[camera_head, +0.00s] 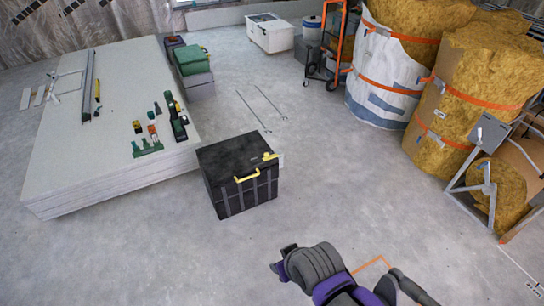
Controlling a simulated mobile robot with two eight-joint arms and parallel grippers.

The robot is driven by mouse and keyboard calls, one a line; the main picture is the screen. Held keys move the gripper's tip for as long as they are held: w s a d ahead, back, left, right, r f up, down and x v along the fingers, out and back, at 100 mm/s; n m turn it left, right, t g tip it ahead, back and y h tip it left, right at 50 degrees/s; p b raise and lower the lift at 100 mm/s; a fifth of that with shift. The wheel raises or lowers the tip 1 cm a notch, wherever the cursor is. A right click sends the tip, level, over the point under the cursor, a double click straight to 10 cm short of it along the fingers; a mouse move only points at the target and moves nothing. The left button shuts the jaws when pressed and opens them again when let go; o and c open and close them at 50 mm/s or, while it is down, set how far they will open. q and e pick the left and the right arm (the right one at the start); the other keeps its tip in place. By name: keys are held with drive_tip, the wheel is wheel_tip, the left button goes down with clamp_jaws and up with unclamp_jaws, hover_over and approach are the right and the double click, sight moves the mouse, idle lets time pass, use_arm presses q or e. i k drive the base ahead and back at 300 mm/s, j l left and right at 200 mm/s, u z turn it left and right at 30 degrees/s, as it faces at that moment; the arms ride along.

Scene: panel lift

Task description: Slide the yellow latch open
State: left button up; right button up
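A black box (230,155) with ribbed sides stands on the concrete floor near the middle of the head view. A small yellow piece (270,157), which looks like the latch, sits at the right end of its top. A yellow U-shaped handle (247,176) is on the front upper edge. I cannot tell the latch's position from here. A grey and purple arm part, apparently mine, shows at the bottom centre-right, in front of and apart from the box. No gripper fingertips can be made out on it. My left gripper is not in view.
A low stack of pale panels (75,160) with tools on it lies left of the box. Large wrapped yellow rolls (465,100) and a metal frame (470,185) stand on the right. An orange hand truck (340,45) stands behind. Floor around the box's front and right is clear.

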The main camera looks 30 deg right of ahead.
sight(266, 155)
drive_tip(key=i+l, duration=0.2)
drive_tip(key=i, duration=0.4)
drive_tip(key=i+l+z, duration=0.1)
drive_tip(key=i, duration=0.45)
drive_tip(key=i+l, duration=0.25)
drive_tip(key=i, duration=0.35)
